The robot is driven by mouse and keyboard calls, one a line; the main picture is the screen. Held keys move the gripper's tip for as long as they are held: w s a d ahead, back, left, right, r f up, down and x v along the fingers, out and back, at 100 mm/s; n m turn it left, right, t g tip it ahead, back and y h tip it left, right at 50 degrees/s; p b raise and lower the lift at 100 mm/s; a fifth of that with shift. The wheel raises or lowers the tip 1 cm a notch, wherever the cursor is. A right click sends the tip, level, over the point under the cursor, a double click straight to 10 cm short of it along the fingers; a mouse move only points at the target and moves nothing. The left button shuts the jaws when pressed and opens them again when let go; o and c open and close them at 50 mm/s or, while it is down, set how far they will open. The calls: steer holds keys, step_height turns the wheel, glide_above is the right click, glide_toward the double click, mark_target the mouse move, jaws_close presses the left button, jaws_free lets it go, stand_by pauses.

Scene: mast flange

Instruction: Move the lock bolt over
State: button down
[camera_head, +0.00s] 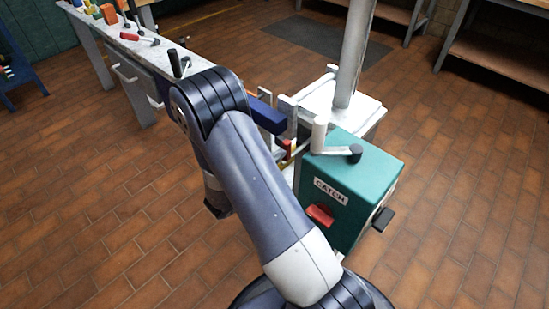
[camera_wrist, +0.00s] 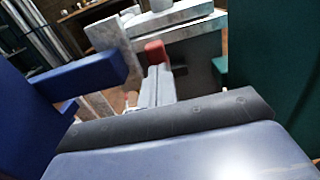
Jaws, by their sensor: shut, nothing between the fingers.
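I cannot tell for sure which part is the lock bolt. A small red piece (camera_head: 288,147) sits between the blue bar (camera_head: 267,115) and the green box marked CATCH (camera_head: 352,180). In the wrist view a red block (camera_wrist: 155,52) shows just beyond my gripper (camera_wrist: 158,70), whose pale grey fingers look shut and empty. I cannot tell whether they touch the block. The blue bar (camera_wrist: 82,76) lies to their left. In the head view my arm covers much of the area beside the bar, and the fingertips are not clear.
A white-handled crank with a black knob (camera_head: 355,153) stands on the green box, with a red button (camera_head: 319,215) on its front. A pale mast (camera_head: 354,50) rises behind. A workbench with tools (camera_head: 110,45) stands at upper left. Brick floor is clear at left.

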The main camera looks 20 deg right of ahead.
mark_target(287, 148)
steer(key=x, duration=0.4)
steer(key=shift+d, duration=0.1)
steer(key=shift+w+d, duration=0.15)
steer(key=shift+d, duration=0.05)
steer(key=shift+r, duration=0.1)
steer(key=shift+a, duration=0.1)
steer(key=shift+a, duration=0.3)
steer(key=p+v, duration=0.2)
steer(key=v, duration=1.1)
steer(key=shift+s+a, duration=0.25)
steer(key=shift+s, duration=0.05)
steer(key=b+x, duration=0.2)
steer(key=x, duration=1)
steer(key=shift+w+d, duration=0.1)
steer(key=shift+d, duration=0.15)
steer(key=shift+w+d, duration=0.2)
steer(key=shift+d, duration=0.3)
